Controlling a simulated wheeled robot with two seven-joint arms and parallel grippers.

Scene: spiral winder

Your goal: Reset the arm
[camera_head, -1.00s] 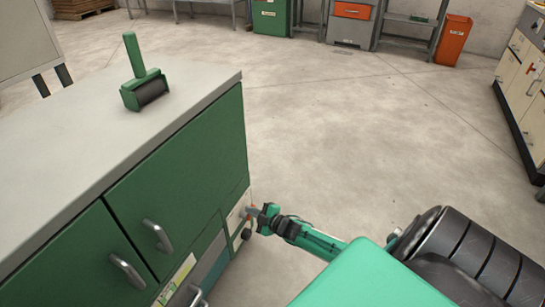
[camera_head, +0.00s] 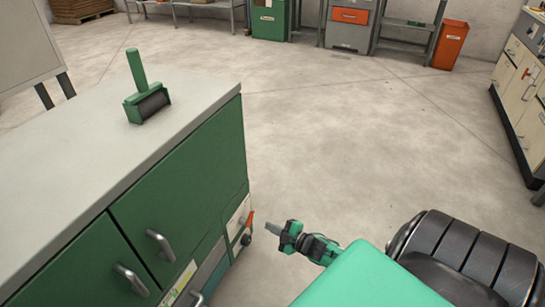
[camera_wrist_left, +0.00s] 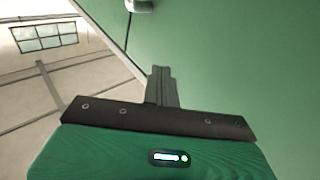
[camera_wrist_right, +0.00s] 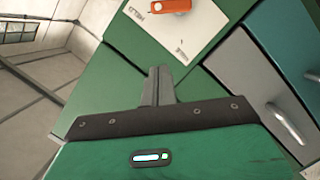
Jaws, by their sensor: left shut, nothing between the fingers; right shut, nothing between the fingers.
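My right gripper (camera_head: 272,228) is shut and empty in the head view, with free floor between its tips and the cabinet. Its closed fingers (camera_wrist_right: 158,85) show in the right wrist view. An orange lever (camera_head: 250,219) stands tilted on a white plate (camera_head: 237,218) at the cabinet's lower right corner, apart from the gripper. An orange part (camera_wrist_right: 170,5) also shows on the white plate (camera_wrist_right: 165,30) in the right wrist view. My left gripper (camera_wrist_left: 162,88) is shut and empty, facing a green surface; it is not in the head view.
The green cabinet (camera_head: 185,175) with metal handles stands at left. A green roller tool (camera_head: 145,95) rests on its grey top (camera_head: 70,150). Open floor (camera_head: 350,130) lies to the right. Bins and shelves line the back wall; a drawer unit (camera_head: 520,110) stands at far right.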

